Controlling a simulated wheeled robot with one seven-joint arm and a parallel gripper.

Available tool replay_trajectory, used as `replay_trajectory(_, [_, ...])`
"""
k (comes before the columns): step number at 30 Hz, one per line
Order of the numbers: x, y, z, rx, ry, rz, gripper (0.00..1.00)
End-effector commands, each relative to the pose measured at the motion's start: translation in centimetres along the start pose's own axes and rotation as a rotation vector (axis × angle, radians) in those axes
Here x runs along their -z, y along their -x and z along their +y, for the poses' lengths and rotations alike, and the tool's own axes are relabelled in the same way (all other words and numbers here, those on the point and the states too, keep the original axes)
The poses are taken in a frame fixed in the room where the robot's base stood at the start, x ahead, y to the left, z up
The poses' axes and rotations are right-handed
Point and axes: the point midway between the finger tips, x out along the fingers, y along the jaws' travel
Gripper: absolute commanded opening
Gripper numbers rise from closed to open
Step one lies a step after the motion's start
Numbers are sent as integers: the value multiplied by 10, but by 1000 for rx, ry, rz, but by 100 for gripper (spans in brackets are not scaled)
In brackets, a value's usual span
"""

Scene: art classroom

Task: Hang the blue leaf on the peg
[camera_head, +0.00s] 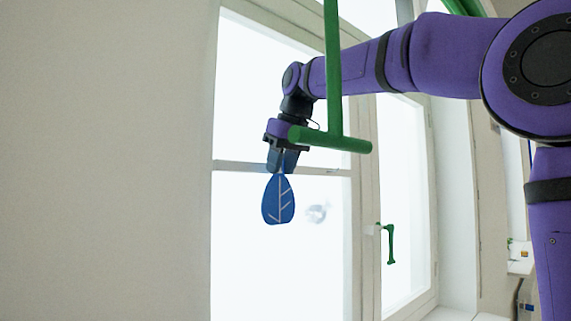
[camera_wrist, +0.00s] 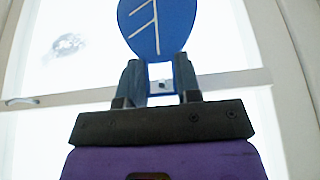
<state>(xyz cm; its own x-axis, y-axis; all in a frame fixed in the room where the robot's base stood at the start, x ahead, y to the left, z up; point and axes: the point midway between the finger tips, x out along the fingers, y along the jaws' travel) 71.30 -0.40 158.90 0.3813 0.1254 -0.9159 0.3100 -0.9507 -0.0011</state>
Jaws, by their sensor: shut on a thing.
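The blue leaf (camera_head: 278,200) hangs below my gripper (camera_head: 283,168) in the head view, with white vein lines on its face. My gripper is shut on the narrow top end of the leaf. In the wrist view the leaf (camera_wrist: 158,25) stands out beyond the two dark fingers (camera_wrist: 160,85), with a small white patch and dark spot between them. A green T-shaped hanger (camera_head: 334,100) comes down from above. Its thick crossbar (camera_head: 330,139) looks like the peg, and its left end overlaps my gripper in the picture. I cannot tell the distance between them.
A bright window (camera_head: 240,100) with pale frames stands behind the leaf, with a green window handle (camera_head: 390,243) at the right. A plain beige wall (camera_head: 100,160) fills the left. The space below and left of the leaf looks clear.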

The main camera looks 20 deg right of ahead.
Motion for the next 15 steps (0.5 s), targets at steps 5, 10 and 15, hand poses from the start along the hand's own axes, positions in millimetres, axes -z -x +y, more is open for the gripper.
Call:
replay_trajectory(5, [8,-5,0,0,0,-1,0])
replay_trajectory(10, [14,-11,0,0,0,-1,0])
replay_trajectory(15, [17,-15,0,0,0,0,0])
